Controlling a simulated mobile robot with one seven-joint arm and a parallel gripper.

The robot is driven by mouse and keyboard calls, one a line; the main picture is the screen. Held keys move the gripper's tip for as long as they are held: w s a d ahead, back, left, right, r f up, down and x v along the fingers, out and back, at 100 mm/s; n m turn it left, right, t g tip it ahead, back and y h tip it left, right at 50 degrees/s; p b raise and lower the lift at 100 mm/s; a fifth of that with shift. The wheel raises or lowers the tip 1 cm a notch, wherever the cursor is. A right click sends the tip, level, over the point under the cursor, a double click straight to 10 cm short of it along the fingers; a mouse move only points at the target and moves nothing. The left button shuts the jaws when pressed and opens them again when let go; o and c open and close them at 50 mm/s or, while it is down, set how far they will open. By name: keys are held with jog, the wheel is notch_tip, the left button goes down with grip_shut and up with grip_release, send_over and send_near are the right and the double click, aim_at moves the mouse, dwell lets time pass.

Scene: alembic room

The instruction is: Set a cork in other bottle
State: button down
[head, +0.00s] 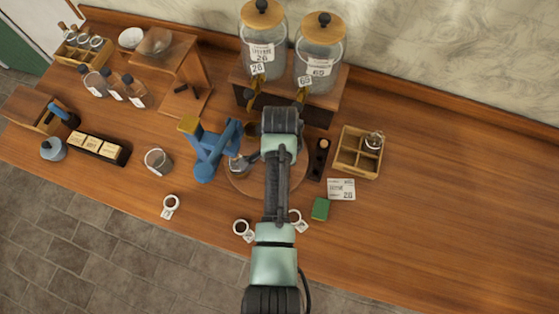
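A small round bottle (238,169) stands on a round wooden board (236,186), beside a blue stand with a yellow top. My gripper (248,159) shows as a dark shape just right of this bottle, partly hidden by my arm. I cannot tell whether it touches the bottle or whether its fingers are open. Another small glass bottle (374,140) is in the back right compartment of a divided wooden crate (344,164). Its mouth is too small to judge. A dark narrow holder (318,166) left of the crate has a light round piece, possibly a cork (324,144), at its far end.
Two large lidded glass jars (263,50) with taps stand on a wooden block behind. The blue stand (207,150) is left of my arm. A green block (320,209), a card (341,189) and tagged cups (242,229) lie near the front. The right counter is clear.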

jog(key=shift+f, duration=0.15)
jog(key=c, duration=0.7)
grip_release()
jog(key=shift+o, duration=0.5)
jog(key=o, duration=0.3)
jog(key=shift+o, duration=0.2)
jog(key=shift+r+p, duration=3.55)
jog(key=shift+p, duration=0.05)
